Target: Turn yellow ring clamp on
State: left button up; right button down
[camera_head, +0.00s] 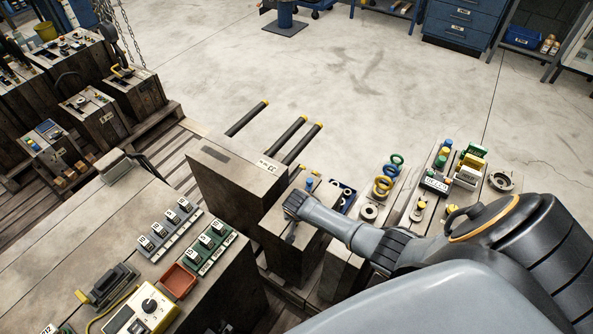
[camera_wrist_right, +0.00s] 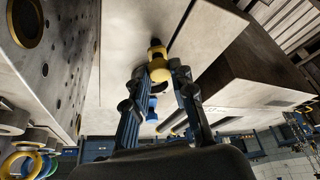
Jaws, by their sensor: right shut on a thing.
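My right gripper (camera_head: 291,203) reaches in from the right in the head view, over the top of a mould block (camera_head: 285,247). In the right wrist view the right gripper (camera_wrist_right: 157,78) is shut on a yellow ring clamp (camera_wrist_right: 158,67), one finger at each side. The clamp is against the block's pale face. A blue part (camera_wrist_right: 151,108) shows between the fingers, nearer the wrist. In the head view my gripper hides the clamp, and its exact setting cannot be told. My left gripper is not in view.
A block with rings in blue, green and yellow (camera_head: 383,186) stands right of my gripper. A taller block (camera_head: 238,180) is close on its left. Green and grey numbered parts and a red tray (camera_head: 179,280) lie on the front left block. Open floor lies beyond.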

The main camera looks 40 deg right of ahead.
jog(key=shift+m, duration=0.6)
jog(key=shift+m+h, duration=0.3)
jog(key=c, duration=1.1)
grip_release()
jog(key=v, duration=1.2)
jog(key=shift+w+a, duration=0.1)
jog(key=shift+w, duration=0.1)
jog(key=shift+w, duration=0.15)
